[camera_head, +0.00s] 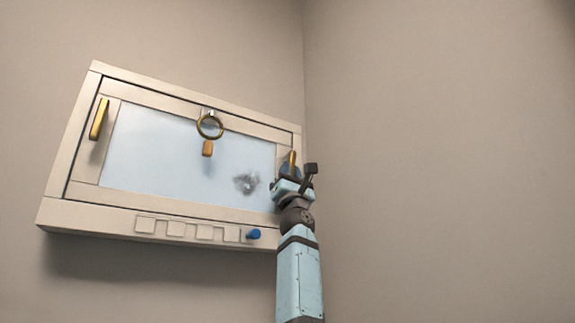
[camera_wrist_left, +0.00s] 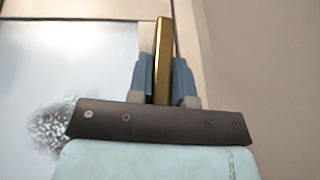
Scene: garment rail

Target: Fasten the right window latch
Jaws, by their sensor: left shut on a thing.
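The right window latch is a gold bar (camera_head: 292,157) on the right side of the window frame. It stands roughly upright, and its lower part is hidden by my gripper. My left gripper (camera_head: 294,171) is at this latch. In the left wrist view the gripper's two blue-grey fingers (camera_wrist_left: 163,86) are shut on the lower part of the gold latch (camera_wrist_left: 163,45), one on each side. The upper end of the latch sticks out past the fingers. My right gripper is not in view.
The window has a cream frame (camera_head: 160,98) and a pale pane (camera_head: 165,155) with a dark smudge (camera_head: 246,184). A gold left latch (camera_head: 99,119) is at the left. A gold ring (camera_head: 198,127) hangs at the top. A blue knob (camera_head: 253,234) sits on the sill (camera_head: 100,221).

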